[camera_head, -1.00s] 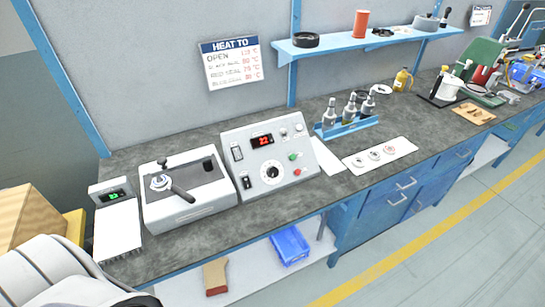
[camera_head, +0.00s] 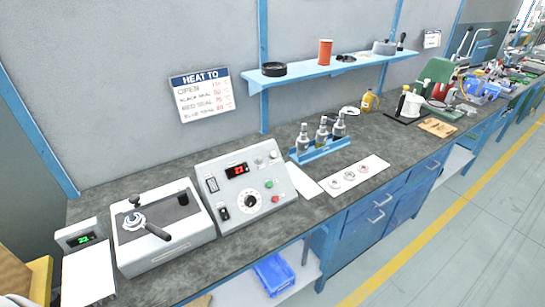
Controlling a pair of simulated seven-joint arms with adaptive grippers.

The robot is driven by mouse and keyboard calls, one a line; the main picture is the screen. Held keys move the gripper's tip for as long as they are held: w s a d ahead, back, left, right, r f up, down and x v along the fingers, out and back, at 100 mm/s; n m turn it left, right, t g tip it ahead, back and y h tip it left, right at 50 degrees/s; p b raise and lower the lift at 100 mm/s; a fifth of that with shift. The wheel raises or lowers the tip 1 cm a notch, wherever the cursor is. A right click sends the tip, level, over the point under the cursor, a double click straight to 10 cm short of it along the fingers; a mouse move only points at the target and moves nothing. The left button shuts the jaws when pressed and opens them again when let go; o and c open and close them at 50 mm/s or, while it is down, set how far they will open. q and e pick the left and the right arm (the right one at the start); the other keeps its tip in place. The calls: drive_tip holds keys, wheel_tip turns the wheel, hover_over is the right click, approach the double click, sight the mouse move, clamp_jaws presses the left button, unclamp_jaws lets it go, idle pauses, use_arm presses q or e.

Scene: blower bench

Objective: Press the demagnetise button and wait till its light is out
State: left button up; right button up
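A grey sloped control box (camera_head: 222,190) stands on the bench with a red display (camera_head: 239,170) that seems to read 22. Its face carries a round dial (camera_head: 251,199), a black rocker switch (camera_head: 223,213), a small green button (camera_head: 267,187) and a red button (camera_head: 275,199). Two small pale round parts (camera_head: 258,161) sit at its upper right and do not look lit. The labels are too small to read, so I cannot tell which button is the demagnetise one. Neither gripper is in view.
A grey heater unit (camera_head: 165,232) with a black-handled part on top stands left of the box. A small scale (camera_head: 85,262) with a green display is farther left. A blue rack (camera_head: 320,151) and a white mat (camera_head: 352,175) with rings lie to the right. A shelf (camera_head: 320,66) hangs above.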

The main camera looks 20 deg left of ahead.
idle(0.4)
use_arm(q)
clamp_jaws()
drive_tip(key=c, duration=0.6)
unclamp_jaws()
